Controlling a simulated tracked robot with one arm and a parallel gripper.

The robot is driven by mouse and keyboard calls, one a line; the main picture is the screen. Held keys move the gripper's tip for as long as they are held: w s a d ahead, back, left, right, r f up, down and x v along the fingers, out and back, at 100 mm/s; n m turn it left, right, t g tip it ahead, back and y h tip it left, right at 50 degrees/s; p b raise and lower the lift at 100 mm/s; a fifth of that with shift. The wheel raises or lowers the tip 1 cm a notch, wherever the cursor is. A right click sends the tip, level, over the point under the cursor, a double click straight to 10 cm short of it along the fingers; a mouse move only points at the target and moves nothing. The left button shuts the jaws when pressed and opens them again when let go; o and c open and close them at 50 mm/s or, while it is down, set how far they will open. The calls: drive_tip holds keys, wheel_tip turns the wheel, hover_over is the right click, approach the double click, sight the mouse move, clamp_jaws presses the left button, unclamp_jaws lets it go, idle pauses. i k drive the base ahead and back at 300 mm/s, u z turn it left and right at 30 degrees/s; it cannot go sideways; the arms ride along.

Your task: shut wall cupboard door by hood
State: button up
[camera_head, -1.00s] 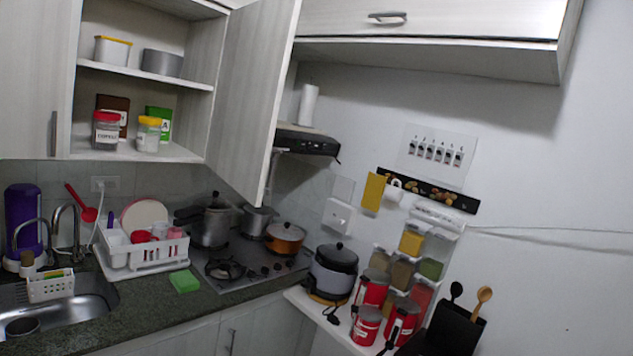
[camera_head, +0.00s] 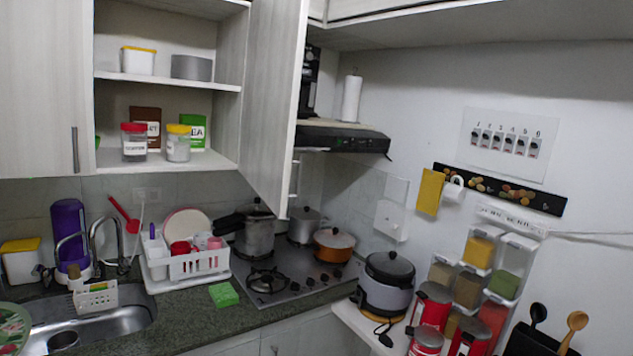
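The wall cupboard (camera_head: 167,89) at the upper left stands open, with jars, boxes and tubs on its shelves. Its light wood door (camera_head: 274,100) is swung out on the right side of the opening, beside the hood. A vertical handle shows faintly near the door's lower right edge. The dark range hood (camera_head: 340,138) is on the wall just right of and behind the door, partly hidden by it. My gripper is not in view.
The shut neighbouring cupboard door (camera_head: 40,90) is at the far left. Below are the sink (camera_head: 110,318), a dish rack (camera_head: 188,265), and a stove (camera_head: 285,285) with pots. A rice cooker (camera_head: 386,285) and red canisters stand at right. An upper cabinet (camera_head: 450,22) overhangs at top right.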

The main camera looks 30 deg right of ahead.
sight(278, 29)
drive_tip(key=z, duration=0.1)
drive_tip(key=i, duration=1)
drive_tip(key=u, duration=0.1)
